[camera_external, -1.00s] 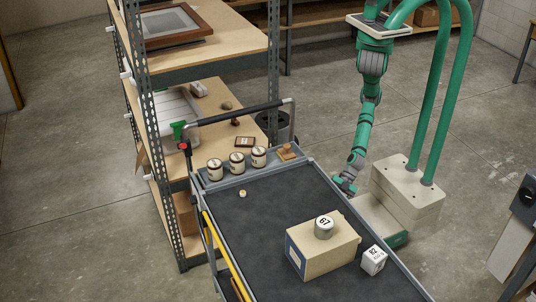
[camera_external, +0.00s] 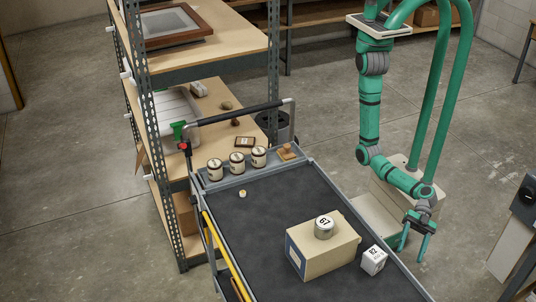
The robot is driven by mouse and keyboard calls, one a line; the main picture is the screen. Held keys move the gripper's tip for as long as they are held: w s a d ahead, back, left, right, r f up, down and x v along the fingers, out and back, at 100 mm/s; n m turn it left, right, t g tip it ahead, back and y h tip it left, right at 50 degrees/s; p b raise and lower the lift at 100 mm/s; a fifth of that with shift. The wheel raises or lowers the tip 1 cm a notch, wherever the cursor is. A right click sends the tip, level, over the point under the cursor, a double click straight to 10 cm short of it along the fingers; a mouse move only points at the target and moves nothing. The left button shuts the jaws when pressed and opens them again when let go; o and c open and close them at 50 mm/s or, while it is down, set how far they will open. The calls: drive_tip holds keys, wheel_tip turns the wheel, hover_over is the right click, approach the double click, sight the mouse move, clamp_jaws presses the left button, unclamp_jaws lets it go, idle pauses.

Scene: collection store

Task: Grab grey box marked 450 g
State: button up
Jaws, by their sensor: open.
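A small light-grey or white box (camera_external: 373,261) with dark print on top sits on the dark cart top near its right edge. Its print looks like "82"; I cannot read "450 g" on it or on any other box. My gripper (camera_external: 413,248) is open and empty, fingers pointing down, beyond the cart's right edge. It is to the right of the small box and apart from it.
A beige carton (camera_external: 318,252) with a grey tin marked 67 (camera_external: 324,228) on it stands left of the small box. Several pale tins (camera_external: 237,163) and a wooden stamp (camera_external: 287,152) sit in the cart's far tray (camera_external: 263,171). A shelf rack (camera_external: 215,55) stands at left.

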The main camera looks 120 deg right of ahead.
drive_tip(key=a+r+m+t, duration=0.1)
drive_tip(key=a+r+m, duration=0.2)
drive_tip(key=a+r, duration=0.35)
drive_tip(key=m+h, duration=0.6)
approach(364, 261)
drive_tip(key=x, duration=0.5)
drive_tip(key=shift+s+d+f, duration=0.1)
drive_tip(key=shift+f, duration=0.05)
drive_tip(key=shift+x, duration=2.95)
drive_tip(key=c, duration=1.2)
